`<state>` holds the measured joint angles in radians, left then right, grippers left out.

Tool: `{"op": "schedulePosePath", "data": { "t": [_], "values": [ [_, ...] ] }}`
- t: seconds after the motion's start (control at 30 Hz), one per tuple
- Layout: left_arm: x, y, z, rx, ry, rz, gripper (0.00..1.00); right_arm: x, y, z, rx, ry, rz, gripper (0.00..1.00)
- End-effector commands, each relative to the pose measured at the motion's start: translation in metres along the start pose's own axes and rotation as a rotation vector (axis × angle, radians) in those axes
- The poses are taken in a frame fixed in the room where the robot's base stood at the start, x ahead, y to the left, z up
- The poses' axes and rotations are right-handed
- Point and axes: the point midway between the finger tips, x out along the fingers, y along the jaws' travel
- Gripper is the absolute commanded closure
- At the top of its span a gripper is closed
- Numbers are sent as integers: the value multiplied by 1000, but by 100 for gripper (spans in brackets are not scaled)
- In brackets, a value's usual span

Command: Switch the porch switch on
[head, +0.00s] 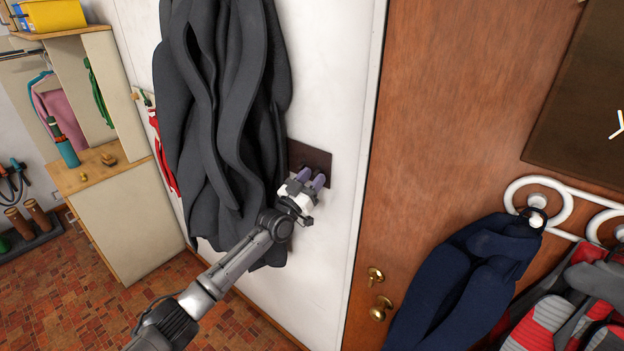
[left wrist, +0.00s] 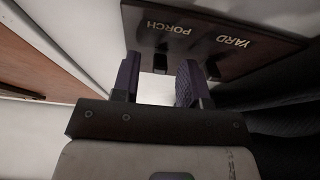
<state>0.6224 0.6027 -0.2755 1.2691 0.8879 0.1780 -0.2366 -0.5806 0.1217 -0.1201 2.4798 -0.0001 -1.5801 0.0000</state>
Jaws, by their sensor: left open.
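A dark brown switch plate (head: 322,160) is on the white wall beside the hanging grey coat. In the left wrist view the plate (left wrist: 268,52) appears upside down, with the labels PORCH and YARD. A small dark switch (left wrist: 160,62) shows in line with the PORCH label, between my fingers. My left gripper (head: 312,178) is at the plate's lower part, its purple fingers pointing at it. In the left wrist view its fingers (left wrist: 160,78) are open and apart; I cannot tell whether they touch the switch. The switch's position is unclear. My right gripper is not in view.
A grey coat (head: 225,110) hangs close to the left of the plate. A brown door (head: 440,120) with brass knobs stands to the right, with a navy garment (head: 465,275) on a white hook rack. A wooden cabinet (head: 125,225) is at the left.

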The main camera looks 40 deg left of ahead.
Motion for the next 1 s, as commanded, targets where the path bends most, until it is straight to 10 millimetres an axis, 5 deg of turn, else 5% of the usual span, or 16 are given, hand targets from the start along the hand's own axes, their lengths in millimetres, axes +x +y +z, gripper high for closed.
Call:
{"op": "schedulePosePath", "data": {
  "t": [0.23, 0.63, 1.0],
  "values": [
    [0, 0, 0, 0, 0, 0, 61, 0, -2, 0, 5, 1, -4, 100],
    [0, 0, 0, 0, 0, 0, 99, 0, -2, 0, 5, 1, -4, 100],
    [2, 0, -6, -1, -26, 0, 100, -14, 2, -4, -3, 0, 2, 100]
  ]
}}
